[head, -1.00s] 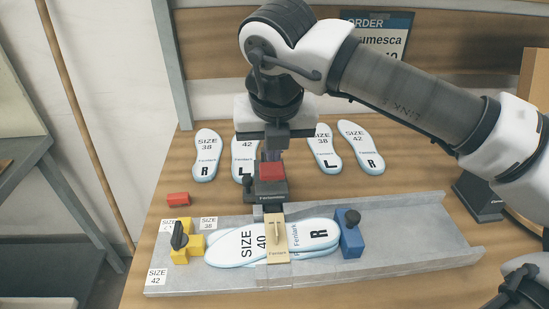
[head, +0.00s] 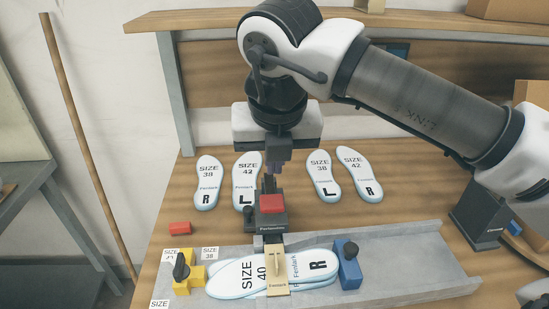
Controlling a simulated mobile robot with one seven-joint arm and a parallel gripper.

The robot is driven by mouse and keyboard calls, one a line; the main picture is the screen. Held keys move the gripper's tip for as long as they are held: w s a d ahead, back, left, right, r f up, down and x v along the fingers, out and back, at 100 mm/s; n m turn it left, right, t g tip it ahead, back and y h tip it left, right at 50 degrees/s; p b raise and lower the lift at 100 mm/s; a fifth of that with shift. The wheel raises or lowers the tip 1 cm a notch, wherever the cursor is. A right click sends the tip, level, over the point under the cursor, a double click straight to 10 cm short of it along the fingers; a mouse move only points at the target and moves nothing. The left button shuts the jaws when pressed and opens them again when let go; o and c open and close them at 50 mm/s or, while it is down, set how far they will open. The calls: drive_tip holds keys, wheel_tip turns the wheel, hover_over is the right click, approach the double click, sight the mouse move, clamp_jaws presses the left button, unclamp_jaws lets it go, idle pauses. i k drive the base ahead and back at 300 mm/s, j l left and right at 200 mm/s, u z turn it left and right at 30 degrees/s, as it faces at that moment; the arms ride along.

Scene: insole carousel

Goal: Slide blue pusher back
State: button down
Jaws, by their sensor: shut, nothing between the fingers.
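The blue pusher (head: 349,267) with its black knob sits on the grey metal tray (head: 410,262), at the right end of the insoles. A size 40 insole marked R (head: 235,273) lies on the tray, with another insole partly showing beneath it. A beige band (head: 276,270) crosses them. A yellow stop (head: 187,277) with a black knob stands at their left end. My gripper (head: 269,184) is shut and empty, pointing down just above or behind a black device with a red top (head: 271,204). It is apart from the blue pusher, up and to its left.
Several loose insoles, such as the size 38 left one (head: 323,180), lie behind the tray. A dark stand (head: 478,220) is at the right. The tray right of the pusher is clear.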

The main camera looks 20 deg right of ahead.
sight(351, 276)
drive_tip(key=k, duration=1)
